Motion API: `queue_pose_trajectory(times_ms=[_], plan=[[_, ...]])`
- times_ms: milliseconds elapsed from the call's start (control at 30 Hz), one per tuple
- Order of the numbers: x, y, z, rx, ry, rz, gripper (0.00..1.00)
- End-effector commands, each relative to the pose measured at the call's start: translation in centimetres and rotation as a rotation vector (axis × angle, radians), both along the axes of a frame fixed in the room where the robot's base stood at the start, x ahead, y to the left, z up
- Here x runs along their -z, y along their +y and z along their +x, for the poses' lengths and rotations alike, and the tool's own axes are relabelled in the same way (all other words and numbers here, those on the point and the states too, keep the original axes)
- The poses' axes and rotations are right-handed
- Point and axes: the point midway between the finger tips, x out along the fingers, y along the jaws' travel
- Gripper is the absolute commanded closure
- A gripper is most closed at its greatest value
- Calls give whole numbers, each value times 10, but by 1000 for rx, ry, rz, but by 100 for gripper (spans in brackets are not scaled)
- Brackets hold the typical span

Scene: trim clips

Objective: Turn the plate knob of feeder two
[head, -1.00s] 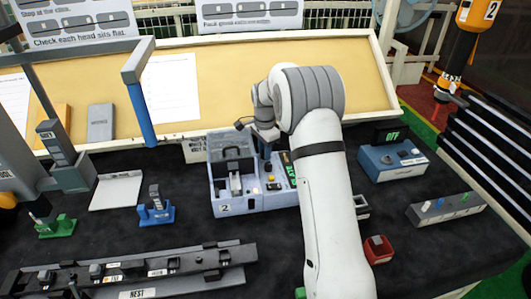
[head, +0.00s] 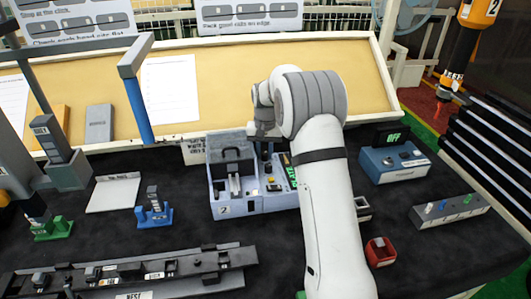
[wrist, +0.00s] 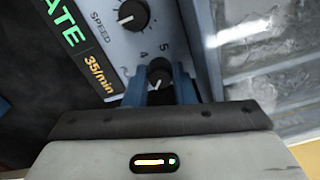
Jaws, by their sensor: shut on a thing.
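Feeder two (head: 222,197), a blue-grey box with a "2" label, stands on the dark table in the head view. My gripper (wrist: 158,88) has blue fingers, which are shut on a small black knob (wrist: 159,73) in the wrist view. The numbers 4 and 5 show on the panel beside this knob, and its white pointer mark slants to the lower left. In the head view my gripper is mostly hidden behind my arm at the feeder's back right.
A second black knob (wrist: 132,15), marked SPEED, sits close by on the panel. A display (wrist: 98,72) reads 35/min. A blue-ended post (head: 139,110) rises left of the feeder.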

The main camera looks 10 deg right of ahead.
Motion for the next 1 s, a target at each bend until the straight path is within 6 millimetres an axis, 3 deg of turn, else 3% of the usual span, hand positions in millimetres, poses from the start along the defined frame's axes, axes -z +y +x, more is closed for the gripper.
queue_pose_trajectory(times_ms=[1000], plan=[[-2, 0, 2, -953, -6, -2, 100]])
